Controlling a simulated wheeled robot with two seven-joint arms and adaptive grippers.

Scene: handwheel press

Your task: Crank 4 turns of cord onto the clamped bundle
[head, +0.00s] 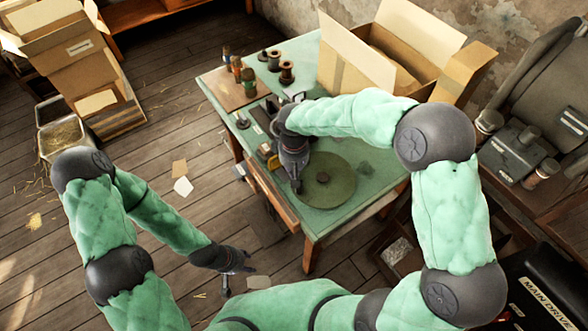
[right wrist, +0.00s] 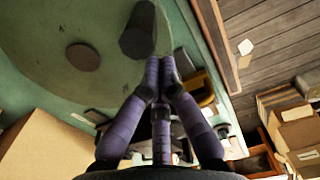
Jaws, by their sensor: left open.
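The round green handwheel disc (head: 340,188) lies flat on the green worktable, with a dark round hub (head: 322,177) at its middle. The disc fills the upper left of the right wrist view, where the hub (right wrist: 83,57) and a dark upright cylindrical handle (right wrist: 138,36) stand on it. My right gripper (head: 297,186) is over the disc's left edge; its fingertips (right wrist: 160,62) are together, right beside the handle, with no grip around it visible. A yellow part (right wrist: 200,92) sits beside the disc; I cannot make out the cord or bundle clearly. My left gripper (head: 246,268) is open and empty, away from the table.
Several spools (head: 286,71) stand at the table's back left, on and near a brown board (head: 226,92). An open cardboard box (head: 350,60) stands at the back right. Stacked cartons (head: 82,75) are at far left. Plank floor (head: 150,130) is mostly free left of the table.

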